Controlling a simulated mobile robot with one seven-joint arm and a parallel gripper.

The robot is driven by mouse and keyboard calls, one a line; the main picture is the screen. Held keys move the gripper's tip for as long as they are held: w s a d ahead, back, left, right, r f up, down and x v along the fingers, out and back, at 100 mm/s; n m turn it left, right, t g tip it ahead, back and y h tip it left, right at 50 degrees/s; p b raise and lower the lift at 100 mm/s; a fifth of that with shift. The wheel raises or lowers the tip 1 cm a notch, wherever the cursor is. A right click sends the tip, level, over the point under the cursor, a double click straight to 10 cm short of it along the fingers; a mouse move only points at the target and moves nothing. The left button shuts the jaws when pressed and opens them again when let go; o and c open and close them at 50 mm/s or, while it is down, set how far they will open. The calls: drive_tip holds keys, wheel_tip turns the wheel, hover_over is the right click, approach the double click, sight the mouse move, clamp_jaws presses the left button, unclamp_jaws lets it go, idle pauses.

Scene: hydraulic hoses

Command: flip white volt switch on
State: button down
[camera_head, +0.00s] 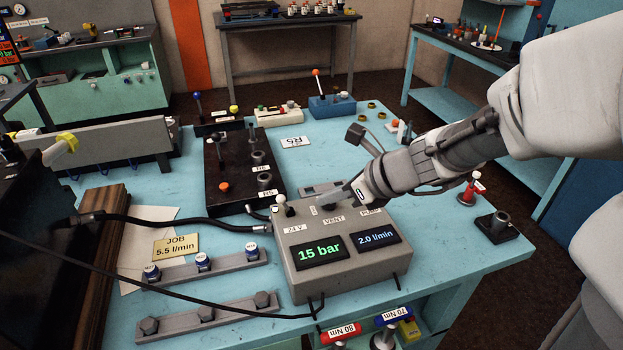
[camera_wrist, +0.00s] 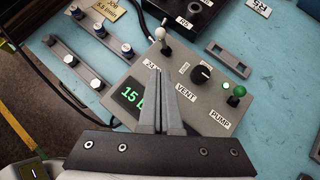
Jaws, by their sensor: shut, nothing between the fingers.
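The grey control box (camera_head: 290,262) stands on the blue table, with displays reading 15 bar and 2.0 l/min. Its white-tipped toggle switch (camera_head: 281,200) is at the back left of the top, behind the 24 V label; in the wrist view the switch (camera_wrist: 161,36) leans slightly. My gripper (camera_head: 330,204) is over the box top, right of the switch. In the wrist view my gripper (camera_wrist: 167,72) has its fingers together and empty, pointing toward the switch with a gap between. The fingers partly hide the 24 V label and the 15 bar display.
A black knob (camera_wrist: 201,75) and a green-tipped PUMP switch (camera_wrist: 236,95) sit on the same panel, right of my fingers. A black hose (camera_head: 170,221) runs to the box's left side. A black manifold block (camera_head: 228,195) lies behind it.

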drive_tip(key=v, duration=0.4)
drive_tip(key=shift+s+d+r+p, duration=0.1)
drive_tip(key=shift+d+p, duration=0.1)
drive_tip(key=shift+p, duration=0.1)
drive_tip(key=s+d+r+n+h, duration=0.2)
drive_tip(key=s+n, duration=0.6)
drive_tip(key=n, duration=0.5)
drive_tip(key=s+d+r+n+h, duration=0.2)
drive_tip(key=s+d+n+h, duration=0.3)
drive_tip(key=s+n, duration=0.3)
drive_tip(key=n, duration=0.4)
drive_tip(key=shift+d+r+n, duration=0.2)
drive_tip(key=shift+r+n, duration=0.1)
drive_tip(key=shift+n, duration=0.1)
drive_tip(key=shift+a, duration=0.15)
